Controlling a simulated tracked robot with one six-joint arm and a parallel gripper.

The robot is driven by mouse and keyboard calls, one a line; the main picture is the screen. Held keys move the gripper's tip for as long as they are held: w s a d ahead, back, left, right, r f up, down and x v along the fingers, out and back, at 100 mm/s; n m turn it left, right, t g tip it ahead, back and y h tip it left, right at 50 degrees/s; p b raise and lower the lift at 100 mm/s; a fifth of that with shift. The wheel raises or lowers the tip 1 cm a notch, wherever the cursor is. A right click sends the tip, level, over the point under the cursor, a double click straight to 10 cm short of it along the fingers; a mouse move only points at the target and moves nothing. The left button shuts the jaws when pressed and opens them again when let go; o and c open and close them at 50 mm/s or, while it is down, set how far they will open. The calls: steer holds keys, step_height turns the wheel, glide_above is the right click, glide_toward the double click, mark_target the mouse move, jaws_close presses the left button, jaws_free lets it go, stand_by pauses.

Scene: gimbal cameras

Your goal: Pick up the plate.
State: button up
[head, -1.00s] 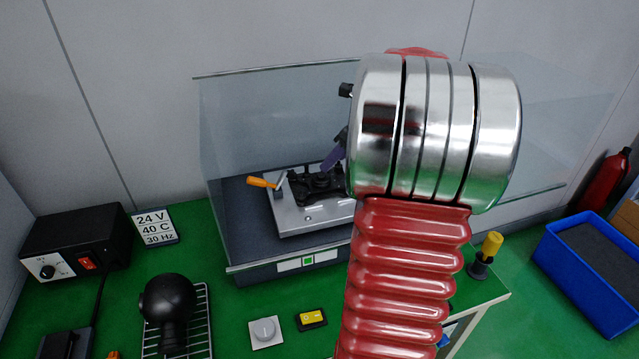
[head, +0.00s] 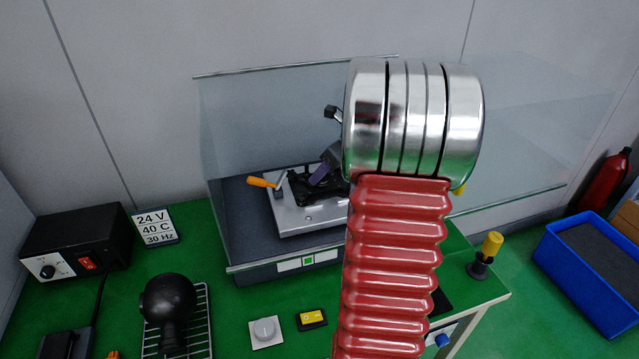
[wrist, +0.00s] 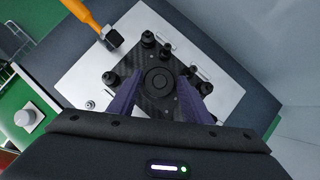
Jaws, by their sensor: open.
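A dark, patterned plate (wrist: 155,104) with a round black centre and black knobs at its corners lies on a silver fixture base (wrist: 80,82) in the wrist view. In the head view the plate (head: 322,190) sits on the same silver base (head: 297,220) inside the glass-walled enclosure. My gripper (wrist: 160,80) is open, with its purple fingers over the plate on either side of the round centre. I cannot tell whether the fingers touch it. In the head view my gripper (head: 330,169) is just above the plate, and my arm hides the right part of the fixture.
An orange-handled clamp (head: 262,182) stands at the left of the base. Glass walls (head: 240,130) surround the fixture.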

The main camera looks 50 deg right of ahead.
steer(key=shift+x, duration=1.2)
steer(key=shift+c, duration=0.7)
steer(key=c, duration=0.8)
